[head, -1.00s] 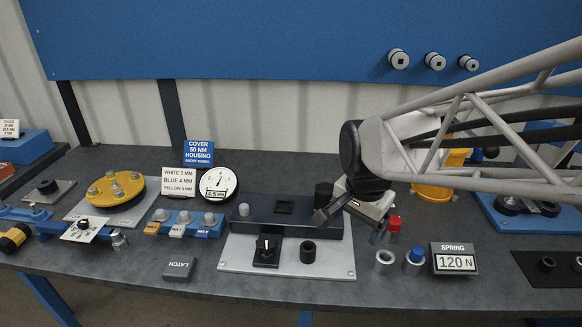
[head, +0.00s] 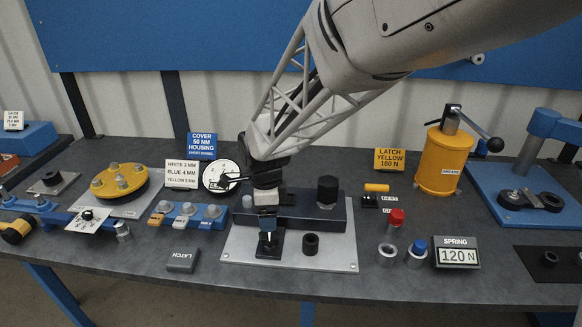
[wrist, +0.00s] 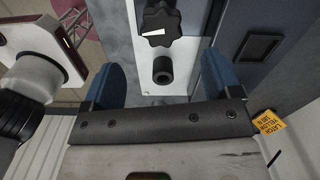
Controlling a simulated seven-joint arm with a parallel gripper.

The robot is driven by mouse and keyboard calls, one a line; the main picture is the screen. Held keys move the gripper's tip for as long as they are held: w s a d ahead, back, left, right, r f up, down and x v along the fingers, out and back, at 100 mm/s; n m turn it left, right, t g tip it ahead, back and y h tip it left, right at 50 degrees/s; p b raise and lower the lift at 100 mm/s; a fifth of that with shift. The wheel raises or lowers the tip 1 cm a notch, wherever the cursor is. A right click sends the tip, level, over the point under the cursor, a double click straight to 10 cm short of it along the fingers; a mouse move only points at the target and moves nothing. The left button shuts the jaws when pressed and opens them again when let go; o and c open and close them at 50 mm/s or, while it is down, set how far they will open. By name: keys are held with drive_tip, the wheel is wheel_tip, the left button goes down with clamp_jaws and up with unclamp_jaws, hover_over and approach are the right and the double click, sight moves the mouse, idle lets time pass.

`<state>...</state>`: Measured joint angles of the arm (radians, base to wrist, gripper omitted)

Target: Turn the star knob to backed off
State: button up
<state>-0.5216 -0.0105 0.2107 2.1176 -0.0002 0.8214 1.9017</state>
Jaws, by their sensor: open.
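The star knob (head: 270,245) is black with a white pointer mark.
A dark block (head: 325,215) with a tall black cap (head: 327,190) lies behind.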

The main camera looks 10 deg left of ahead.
sight(268, 234)
drive_tip(key=shift+a+f, duration=0.15)
drive_tip(key=shift+a, duration=0.1)
drive_tip(key=shift+f, duration=3.9)
drive_tip(key=c, duration=0.9)
drive_tip(key=shift+c, duration=0.2)
